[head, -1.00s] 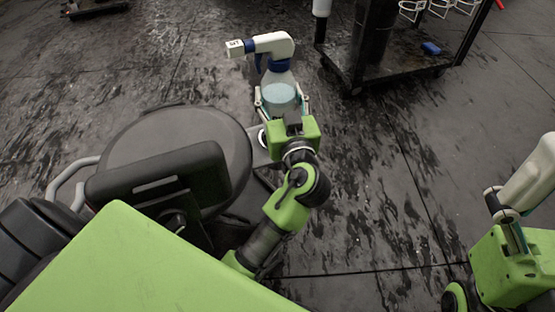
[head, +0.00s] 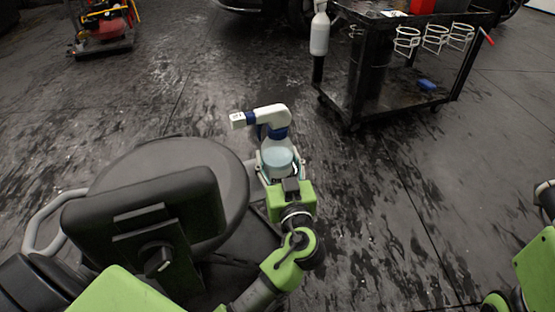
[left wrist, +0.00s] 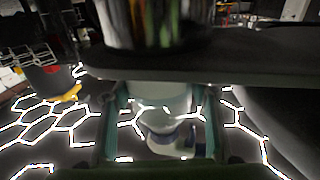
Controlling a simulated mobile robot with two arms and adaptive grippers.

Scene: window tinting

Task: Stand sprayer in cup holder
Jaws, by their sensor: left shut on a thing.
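The sprayer (head: 277,152) has a clear bottle with pale blue liquid and a white and blue head pointing left. My left gripper (head: 278,170) is shut around the bottle and holds it roughly upright above the floor. In the left wrist view the pale bottle (left wrist: 160,97) is between the two fingers, its head partly visible beyond. White wire ring holders (head: 435,38) hang on the side of the black cart, well apart from the sprayer. My right gripper is cut off at the right edge, its fingers unclear.
The black cart (head: 368,100) stands at the back right, with a white spray bottle (head: 319,34) at its left end and a blue item (head: 427,85) on its lower shelf. A red machine (head: 105,25) is far left. Dark floor between is clear.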

